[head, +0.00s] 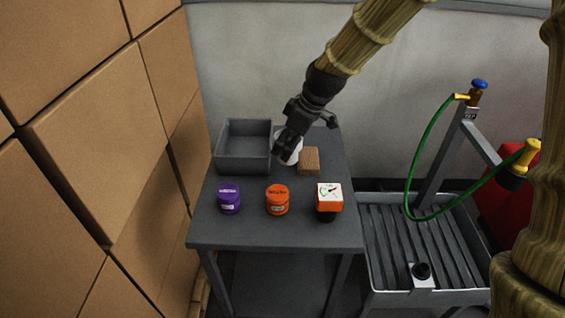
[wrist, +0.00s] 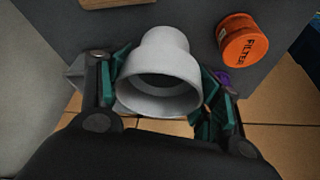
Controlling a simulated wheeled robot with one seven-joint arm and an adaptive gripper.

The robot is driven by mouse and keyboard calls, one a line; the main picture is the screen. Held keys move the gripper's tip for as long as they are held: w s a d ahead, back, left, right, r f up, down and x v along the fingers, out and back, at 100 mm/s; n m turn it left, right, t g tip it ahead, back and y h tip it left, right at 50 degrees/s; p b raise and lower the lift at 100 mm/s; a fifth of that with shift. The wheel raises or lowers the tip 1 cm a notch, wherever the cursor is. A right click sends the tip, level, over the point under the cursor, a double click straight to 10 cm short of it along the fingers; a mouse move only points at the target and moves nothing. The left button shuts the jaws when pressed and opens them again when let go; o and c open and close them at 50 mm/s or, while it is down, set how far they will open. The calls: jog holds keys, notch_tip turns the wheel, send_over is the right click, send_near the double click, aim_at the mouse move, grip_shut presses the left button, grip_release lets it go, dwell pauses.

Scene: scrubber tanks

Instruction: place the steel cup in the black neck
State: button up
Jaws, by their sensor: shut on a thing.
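The steel cup (head: 291,150) is pale grey and partly hidden behind my gripper (head: 284,150) at the back of the grey table. In the wrist view the cup (wrist: 160,77) shows a wide open mouth towards the camera and a narrower part beyond it. My gripper (wrist: 160,88) has a teal-padded finger on each side of the cup and is shut on it. I cannot tell whether the cup touches the table. A black round neck (head: 421,271) sits on a small white plate at the front of the slatted tray, well to the right of my gripper.
A grey bin (head: 243,168) and a brown block (head: 309,161) flank the cup. Purple (head: 229,200), orange (head: 277,204) and white-topped (head: 329,197) items stand along the table (head: 250,237). A green hose (head: 418,150) arches over the slatted tray (head: 385,285). Cartons stand left.

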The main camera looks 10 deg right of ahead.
notch_tip(320, 180, down, 4)
jog(key=shift+w+r, duration=0.15)
jog(key=shift+r, duration=0.05)
jog(key=shift+f, duration=0.55)
jog(key=shift+f+p, duration=0.4)
jog(key=shift+f, duration=1.25)
jog(key=shift+f, duration=0.1)
jog(key=o, duration=1.1)
